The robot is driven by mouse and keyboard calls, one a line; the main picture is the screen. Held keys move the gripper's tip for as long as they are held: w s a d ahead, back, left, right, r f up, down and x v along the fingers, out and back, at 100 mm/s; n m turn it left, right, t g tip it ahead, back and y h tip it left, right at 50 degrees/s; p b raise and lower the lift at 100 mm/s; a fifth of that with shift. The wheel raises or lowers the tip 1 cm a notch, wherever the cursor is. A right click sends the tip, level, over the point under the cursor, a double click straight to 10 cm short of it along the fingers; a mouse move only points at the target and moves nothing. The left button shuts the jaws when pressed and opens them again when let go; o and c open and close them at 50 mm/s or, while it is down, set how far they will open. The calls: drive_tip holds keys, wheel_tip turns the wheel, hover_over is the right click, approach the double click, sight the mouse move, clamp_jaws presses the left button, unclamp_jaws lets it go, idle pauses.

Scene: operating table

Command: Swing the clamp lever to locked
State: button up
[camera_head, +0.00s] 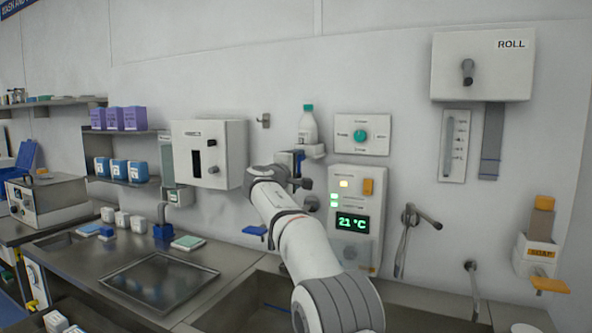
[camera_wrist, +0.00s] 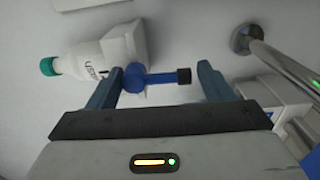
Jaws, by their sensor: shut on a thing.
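The clamp lever (camera_wrist: 158,78) is blue, with a round pivot and a black tip, and shows in the wrist view. It sits beside a white clamp block (camera_wrist: 120,42) on the wall. The block stands at a white bottle (camera_wrist: 80,60) with a green cap, which also shows upright on the wall in the head view (camera_head: 307,128). My gripper (camera_wrist: 160,77) is shut on the lever, one finger near the pivot and the other near the black tip. In the head view my gripper (camera_head: 299,162) is below the bottle and hides the lever.
A control panel (camera_head: 353,245) reading 21 °C is just right of my gripper. A white dispenser box (camera_head: 225,152) is to the left. A tap (camera_head: 405,232) stands out from the wall at right. A metal counter (camera_head: 110,248) and sink lie below.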

drive_tip(key=shift+w+a+f, duration=0.1)
drive_tip(key=shift+f, duration=0.4)
drive_tip(key=o, duration=0.8)
drive_tip(key=shift+r, duration=0.1)
drive_tip(key=shift+o, duration=0.2)
drive_tip(key=shift+r, duration=0.2)
drive_tip(key=b+v, duration=0.2)
drive_tip(key=v, duration=0.6)
drive_tip(key=shift+b, duration=0.35)
drive_tip(key=shift+r, duration=0.1)
